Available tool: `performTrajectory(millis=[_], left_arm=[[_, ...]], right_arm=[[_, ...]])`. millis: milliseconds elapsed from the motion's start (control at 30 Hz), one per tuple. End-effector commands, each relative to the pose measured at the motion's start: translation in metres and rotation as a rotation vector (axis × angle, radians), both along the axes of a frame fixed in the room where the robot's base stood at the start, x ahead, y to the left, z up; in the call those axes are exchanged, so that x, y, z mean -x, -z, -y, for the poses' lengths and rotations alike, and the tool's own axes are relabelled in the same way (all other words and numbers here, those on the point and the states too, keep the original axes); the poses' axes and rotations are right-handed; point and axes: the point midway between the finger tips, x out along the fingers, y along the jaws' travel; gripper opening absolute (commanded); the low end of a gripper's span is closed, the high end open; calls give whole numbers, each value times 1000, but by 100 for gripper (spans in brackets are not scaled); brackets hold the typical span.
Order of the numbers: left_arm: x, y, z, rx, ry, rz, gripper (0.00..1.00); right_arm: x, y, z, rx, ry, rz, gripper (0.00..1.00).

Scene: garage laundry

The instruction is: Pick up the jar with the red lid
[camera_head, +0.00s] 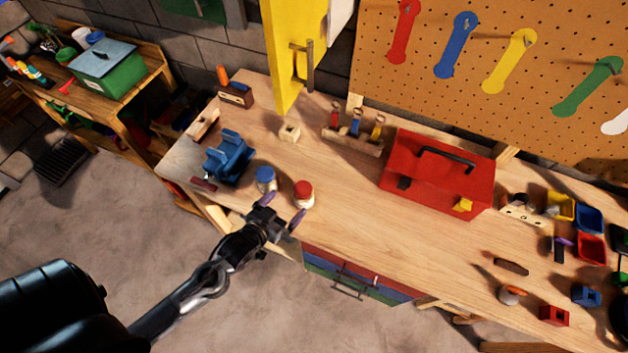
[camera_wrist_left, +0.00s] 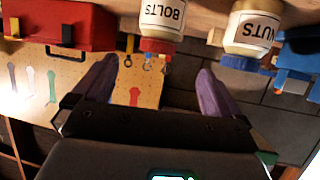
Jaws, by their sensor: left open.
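The jar with the red lid (camera_head: 303,194) stands upright near the front edge of the workbench. In the left wrist view, which is upside down, it is a cream jar labelled BOLTS (camera_wrist_left: 162,16). My left gripper (camera_head: 282,209) is open and empty at the front of the bench, just short of this jar. In the wrist view the jar lies beyond the fingertips (camera_wrist_left: 157,70), roughly centred between them. I cannot tell the exact gap. My right gripper is not in view.
A blue-lidded jar labelled NUTS (camera_wrist_left: 250,30) stands close to its left (camera_head: 265,179). A blue vise (camera_head: 229,157) sits further left. A red toolbox (camera_head: 436,172) is to the right. An open yellow door (camera_head: 290,55) hangs behind. Bare benchtop lies between jars and toolbox.

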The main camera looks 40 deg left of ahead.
Motion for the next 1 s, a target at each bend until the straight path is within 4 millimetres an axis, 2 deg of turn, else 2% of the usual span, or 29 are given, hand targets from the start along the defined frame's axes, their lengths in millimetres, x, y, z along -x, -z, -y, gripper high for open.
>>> performTrajectory(millis=[33, 267, 533, 833, 1000], left_arm=[[2, 16, -1, -3, 0, -6, 99], [-5, 30, -3, -6, 2, -9, 99], [-37, 42, -6, -6, 1, -9, 99], [-53, 49, -7, -6, 2, -10, 99], [-73, 56, -6, -6, 2, -9, 99]], right_arm=[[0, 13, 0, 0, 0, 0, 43], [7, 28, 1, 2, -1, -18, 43], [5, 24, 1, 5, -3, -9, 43], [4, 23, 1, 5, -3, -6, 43], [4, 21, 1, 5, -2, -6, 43]])
